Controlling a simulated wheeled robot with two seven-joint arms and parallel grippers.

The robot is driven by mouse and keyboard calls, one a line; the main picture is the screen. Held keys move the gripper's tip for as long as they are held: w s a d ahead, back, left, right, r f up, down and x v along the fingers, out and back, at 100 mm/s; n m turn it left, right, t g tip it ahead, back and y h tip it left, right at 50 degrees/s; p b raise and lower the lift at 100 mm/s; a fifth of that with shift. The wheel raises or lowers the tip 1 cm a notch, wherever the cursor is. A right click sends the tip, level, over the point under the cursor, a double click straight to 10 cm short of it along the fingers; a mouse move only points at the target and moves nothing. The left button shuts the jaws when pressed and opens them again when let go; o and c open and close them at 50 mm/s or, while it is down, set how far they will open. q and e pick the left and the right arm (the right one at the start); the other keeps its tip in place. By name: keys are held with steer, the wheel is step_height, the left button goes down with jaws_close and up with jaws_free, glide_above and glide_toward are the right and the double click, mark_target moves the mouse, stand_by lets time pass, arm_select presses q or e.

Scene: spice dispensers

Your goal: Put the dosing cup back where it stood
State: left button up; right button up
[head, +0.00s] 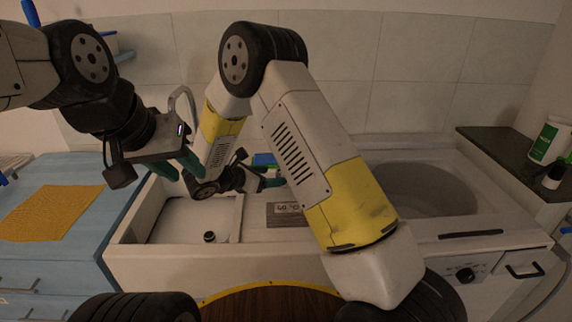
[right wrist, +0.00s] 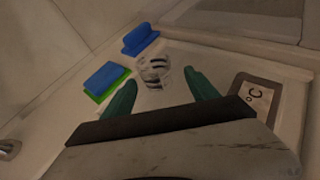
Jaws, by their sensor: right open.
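The dosing cup (right wrist: 154,70) is a small clear cup with dark markings. In the right wrist view it stands on the pale surface just beyond and between the fingertips of my right gripper (right wrist: 160,85). That gripper is open, with its green fingers apart and not closed on the cup. In the head view my right gripper (head: 277,182) is low over the counter, and I cannot make out the cup there. My left gripper (head: 182,170) is raised over the left end of the sink unit, with its green fingers apart and nothing seen between them.
A panel marked °C (right wrist: 255,101) lies to the right. The sink (head: 180,222) has a dark drain piece (head: 209,237).

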steer(key=s+d+r+m+g+y, duration=0.4)
steer(key=s+d+r+m+g, duration=0.2)
steer(key=s+d+r+m, duration=0.8)
steer(key=s+r+m+t+y, duration=0.1)
steer(key=s+r+m+y, duration=0.3)
steer(key=s, duration=0.3)
steer(key=s+r+m+t+y, duration=0.2)
steer(key=s+r+m+y, duration=0.2)
steer(key=s+m, duration=0.3)
steer(key=shift+a+t, duration=0.3)
steer(key=shift+a, duration=0.05)
